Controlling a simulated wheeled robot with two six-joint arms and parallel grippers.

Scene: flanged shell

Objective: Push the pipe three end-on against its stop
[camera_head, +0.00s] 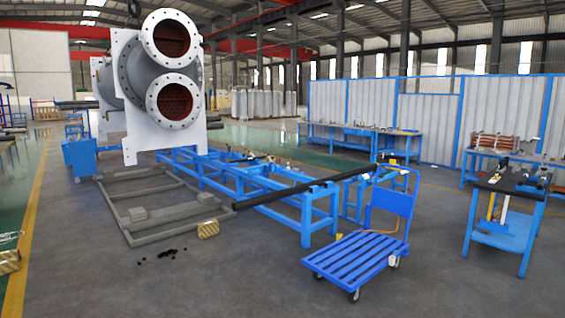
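A long dark pipe (285,195) lies across the near end of a low blue trestle frame (306,214). Its left end sticks out past the frame over the floor, and its right end reaches behind the blue cart's handle. I see no label, so I cannot tell whether it is pipe three. I cannot make out a stop at either end. Small fittings (285,161) sit on the frame further back, too small to tell apart. Neither of my grippers is in view.
A blue flatbed cart (352,262) stands in front of the frame. A large flanged shell (127,73) stands behind a grey floor skid (160,208). Small dark pieces (168,254) lie on the floor. A blue workbench (505,217) is at right. The front floor is mostly clear.

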